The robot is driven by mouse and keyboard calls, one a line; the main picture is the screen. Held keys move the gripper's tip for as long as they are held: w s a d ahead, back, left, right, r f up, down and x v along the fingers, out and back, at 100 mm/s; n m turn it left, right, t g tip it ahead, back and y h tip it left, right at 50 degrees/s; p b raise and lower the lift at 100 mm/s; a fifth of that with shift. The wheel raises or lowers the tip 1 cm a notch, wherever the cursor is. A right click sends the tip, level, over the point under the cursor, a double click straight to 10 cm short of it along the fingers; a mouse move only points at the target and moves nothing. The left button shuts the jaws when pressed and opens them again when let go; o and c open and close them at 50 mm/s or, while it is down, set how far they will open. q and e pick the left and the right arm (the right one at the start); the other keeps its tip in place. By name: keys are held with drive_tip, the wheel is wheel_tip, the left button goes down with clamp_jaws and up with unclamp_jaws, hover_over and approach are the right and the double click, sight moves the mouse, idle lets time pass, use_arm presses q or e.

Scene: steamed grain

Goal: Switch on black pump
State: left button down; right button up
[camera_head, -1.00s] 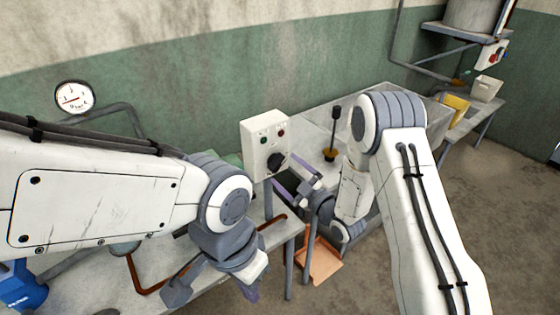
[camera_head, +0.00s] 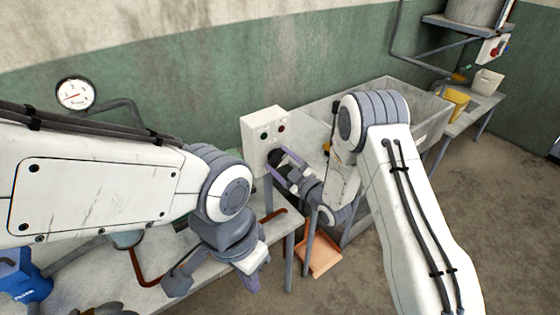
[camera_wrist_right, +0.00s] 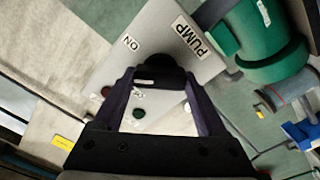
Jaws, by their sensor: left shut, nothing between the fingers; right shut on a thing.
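The white control box (camera_head: 263,126) stands on a post at the table's edge, with a green and a red light above a black rotary knob (camera_head: 273,157). In the right wrist view the box face (camera_wrist_right: 122,65) is tilted and bears the labels PUMP and ON. There the black knob (camera_wrist_right: 158,66) lies between the fingers of my right gripper (camera_wrist_right: 158,84), which is shut on it. In the head view my right gripper (camera_head: 283,163) reaches the knob from the right. My left gripper (camera_head: 251,282) is shut and empty, low over the table, well below the box.
A round gauge (camera_head: 75,93) is on the wall at the left. A grey trough (camera_head: 425,112) stands behind my right arm. A yellow container (camera_head: 456,103) sits on the bench at the right. A blue device (camera_head: 22,277) is at the lower left. An orange-brown tray (camera_head: 320,258) lies below the box.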

drive_tip(key=shift+f+m+b, duration=0.2)
drive_tip(key=shift+m+b, duration=1.4)
drive_tip(key=m+b, duration=0.2)
drive_tip(key=shift+r+m, duration=0.1)
drive_tip(key=shift+m, duration=0.3)
drive_tip(key=shift+m+b, duration=0.45)
drive_tip(key=shift+m, duration=0.35)
drive_tip(key=shift+r, duration=0.1)
drive_tip(key=o, duration=1.3)
drive_tip(key=shift+d, duration=0.1)
